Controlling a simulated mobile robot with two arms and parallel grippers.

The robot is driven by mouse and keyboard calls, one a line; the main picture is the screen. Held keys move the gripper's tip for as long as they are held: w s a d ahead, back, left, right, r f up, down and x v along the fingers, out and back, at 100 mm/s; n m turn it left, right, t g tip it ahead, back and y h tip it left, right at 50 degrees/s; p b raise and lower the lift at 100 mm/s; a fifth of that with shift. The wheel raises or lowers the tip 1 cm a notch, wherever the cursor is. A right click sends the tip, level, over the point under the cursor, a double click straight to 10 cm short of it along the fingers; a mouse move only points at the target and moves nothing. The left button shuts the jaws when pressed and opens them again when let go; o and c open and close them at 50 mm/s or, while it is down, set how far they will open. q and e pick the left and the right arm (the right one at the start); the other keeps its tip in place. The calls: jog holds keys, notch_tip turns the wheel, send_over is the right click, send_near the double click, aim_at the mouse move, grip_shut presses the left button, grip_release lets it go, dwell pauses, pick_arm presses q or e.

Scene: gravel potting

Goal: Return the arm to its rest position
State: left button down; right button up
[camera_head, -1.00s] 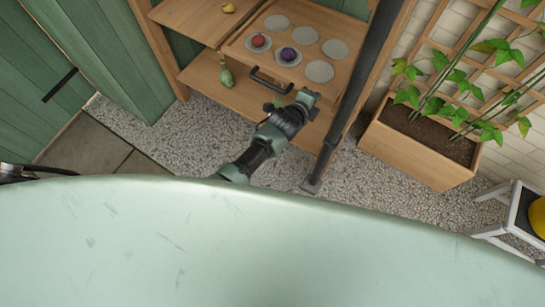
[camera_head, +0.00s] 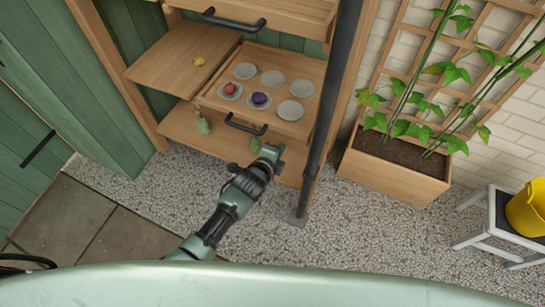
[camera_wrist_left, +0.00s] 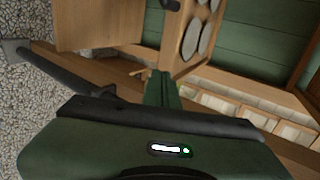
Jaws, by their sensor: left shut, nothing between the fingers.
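My left arm reaches up from the lower left in the head view. Its gripper (camera_head: 271,153) is beside the front edge of the lower shelf, below the black handle of the pulled-out tray. In the left wrist view the green fingers (camera_wrist_left: 163,88) are together with nothing held between them. My right gripper is not in view.
The wooden tray (camera_head: 213,99) holds several grey saucers, one with a red item (camera_head: 230,88) and one with a purple item (camera_head: 260,98). A dark post (camera_head: 328,120) stands right of my gripper. A planter (camera_head: 390,178) and stool (camera_head: 497,215) stand right; gravel is clear.

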pick_arm(q)
jog(key=shift+v, duration=2.9)
jog(key=s+a+f+n+g+y, duration=0.15)
jog(key=s+a+f+n, duration=0.35)
jog(key=s+f, duration=0.5)
jog(key=s+a+f+n+g+y, duration=0.1)
jog(key=s+a+f+n+g, duration=0.3)
jog(key=f, duration=0.9)
jog(key=s+a+f+n+g, duration=0.1)
jog(key=s+a+f+n, duration=0.2)
jog(key=s, duration=0.7)
jog(key=s+a+f+n+g+y, duration=0.1)
jog(key=s+a+f+n, duration=0.3)
jog(key=s, duration=0.6)
jog(key=s+a+f+n+g, duration=0.2)
jog(key=s+f, duration=0.4)
jog(key=s, duration=0.4)
jog(key=shift+s+a+n+g+y+p, duration=0.3)
jog(key=shift+a+n, duration=0.4)
jog(key=shift+a, duration=0.3)
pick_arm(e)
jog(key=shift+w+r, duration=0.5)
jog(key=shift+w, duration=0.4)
